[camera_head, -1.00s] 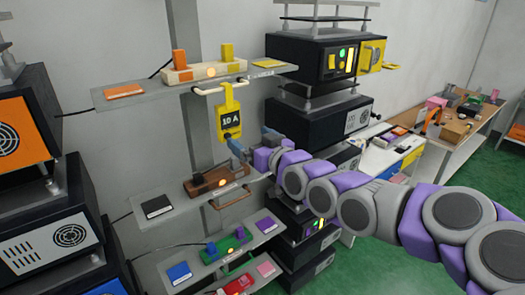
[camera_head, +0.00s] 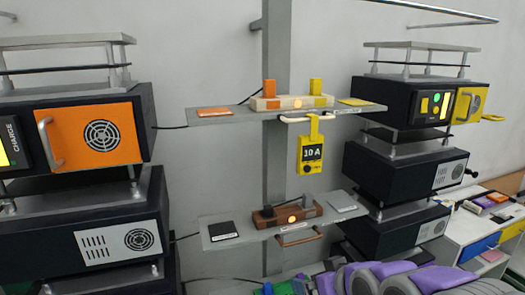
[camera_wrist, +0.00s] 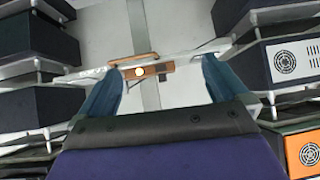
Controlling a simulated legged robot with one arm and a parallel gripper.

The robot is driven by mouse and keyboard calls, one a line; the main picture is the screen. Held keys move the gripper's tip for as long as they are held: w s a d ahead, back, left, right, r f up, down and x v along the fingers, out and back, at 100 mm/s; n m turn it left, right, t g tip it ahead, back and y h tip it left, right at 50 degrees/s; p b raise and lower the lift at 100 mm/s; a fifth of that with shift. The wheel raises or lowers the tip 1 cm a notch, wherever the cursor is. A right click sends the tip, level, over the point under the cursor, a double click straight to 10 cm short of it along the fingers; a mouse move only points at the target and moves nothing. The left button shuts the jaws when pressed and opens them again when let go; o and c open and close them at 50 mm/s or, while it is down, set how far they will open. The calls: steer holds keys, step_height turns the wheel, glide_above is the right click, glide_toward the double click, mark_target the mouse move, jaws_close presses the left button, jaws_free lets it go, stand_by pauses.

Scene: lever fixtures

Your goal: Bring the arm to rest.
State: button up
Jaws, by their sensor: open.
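My arm (camera_head: 392,279), grey and purple, lies low along the bottom right edge in the head view. The gripper itself does not show there. In the wrist view my gripper (camera_wrist: 158,84) is open, its two blue fingers apart with nothing between them. Beyond the fingers, the brown lever block (camera_wrist: 153,71) with its glowing lamp shows, apart from them. In the head view that brown block (camera_head: 287,218) sits on the lower grey shelf, with dark grey levers and a lit orange lamp.
The upper shelf (camera_head: 222,113) holds a pale block (camera_head: 291,103) with orange and yellow levers. A yellow 10 A tag (camera_head: 311,153) hangs below it. Dark equipment stacks stand left (camera_head: 97,217) and right (camera_head: 405,170). A white bench (camera_head: 463,226) stands far right.

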steer(key=s+f+m+g+h+b, duration=0.2)
steer(key=s+f+g+b, duration=0.2)
steer(key=s+f, duration=0.4)
steer(key=s+f+m+g+h+b, duration=0.1)
steer(key=s+f+g+b, duration=0.3)
steer(key=s, duration=1.6)
step_height(320, 180, down, 4)
steer(key=m+g, duration=0.1)
steer(key=g, duration=0.1)
steer(key=shift+s+d+g+h, duration=0.25)
steer(key=shift+d+g+h, duration=0.1)
steer(key=shift+g+h, duration=0.05)
